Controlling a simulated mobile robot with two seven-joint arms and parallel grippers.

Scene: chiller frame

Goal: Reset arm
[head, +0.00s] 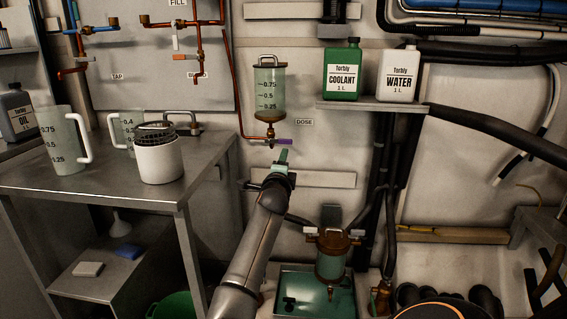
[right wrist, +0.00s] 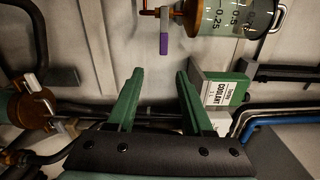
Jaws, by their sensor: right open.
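My right arm rises from the bottom middle of the head view. Its gripper (head: 283,157) is just below the purple valve handle (head: 284,142) under the dosing vessel (head: 269,92). In the right wrist view the two green fingers of my right gripper (right wrist: 159,76) stand apart with nothing between them. The purple handle (right wrist: 164,45) shows beyond the fingertips there, apart from them. My left gripper is not in view.
A green coolant bottle (head: 343,70) and a white water bottle (head: 398,74) stand on a wall shelf (head: 374,105). A steel table (head: 109,188) with jugs is at left. A lower vessel (head: 331,262) sits right of my arm, above a green tray (head: 313,297).

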